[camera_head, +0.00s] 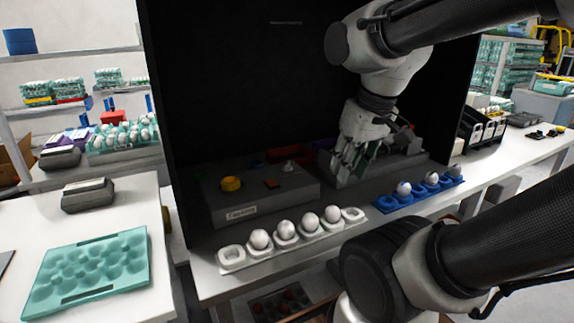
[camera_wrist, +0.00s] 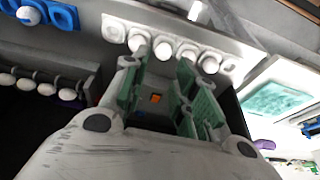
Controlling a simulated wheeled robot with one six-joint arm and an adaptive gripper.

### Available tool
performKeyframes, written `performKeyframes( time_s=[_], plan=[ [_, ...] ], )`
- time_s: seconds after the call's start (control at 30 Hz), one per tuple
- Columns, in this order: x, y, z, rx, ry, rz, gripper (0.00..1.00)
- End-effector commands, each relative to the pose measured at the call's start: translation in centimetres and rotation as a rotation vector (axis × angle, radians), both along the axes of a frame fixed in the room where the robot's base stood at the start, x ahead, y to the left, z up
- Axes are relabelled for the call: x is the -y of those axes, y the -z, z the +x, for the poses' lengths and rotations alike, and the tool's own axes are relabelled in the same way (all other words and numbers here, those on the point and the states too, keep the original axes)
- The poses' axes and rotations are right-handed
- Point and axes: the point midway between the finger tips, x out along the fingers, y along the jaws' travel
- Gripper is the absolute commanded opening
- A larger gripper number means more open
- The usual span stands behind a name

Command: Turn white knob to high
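A small white knob (camera_head: 290,166) stands on top of a grey control box (camera_head: 262,205) inside the dark enclosure. My gripper (camera_head: 345,168) is to the right of the white knob, pointing down, with green finger pads. In the wrist view my gripper (camera_wrist: 160,80) has its fingers apart with nothing held. The orange button (camera_wrist: 156,98) shows between them. I cannot make out the white knob in the wrist view, nor its setting.
A white egg holder (camera_head: 232,257) with several eggs lies in front of the box. A blue egg holder (camera_head: 386,203) is to its right. A teal tray (camera_head: 135,270) lies on the left table. The enclosure's dark walls (camera_head: 215,90) stand behind and left.

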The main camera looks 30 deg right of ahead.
Motion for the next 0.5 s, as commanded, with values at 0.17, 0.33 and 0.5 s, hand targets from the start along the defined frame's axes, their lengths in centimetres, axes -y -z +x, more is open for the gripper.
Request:
performKeyframes(
  time_s=[0.17,0.33,0.5],
  plan=[
    [0.4,1.8,4.0,-0.158,0.015,0.002,0.31],
    [1.1,3.1,11.1,-0.269,0.071,0.013,0.31],
    [2.0,5.8,19.4,-0.347,0.196,0.031,0.31]
  ],
)
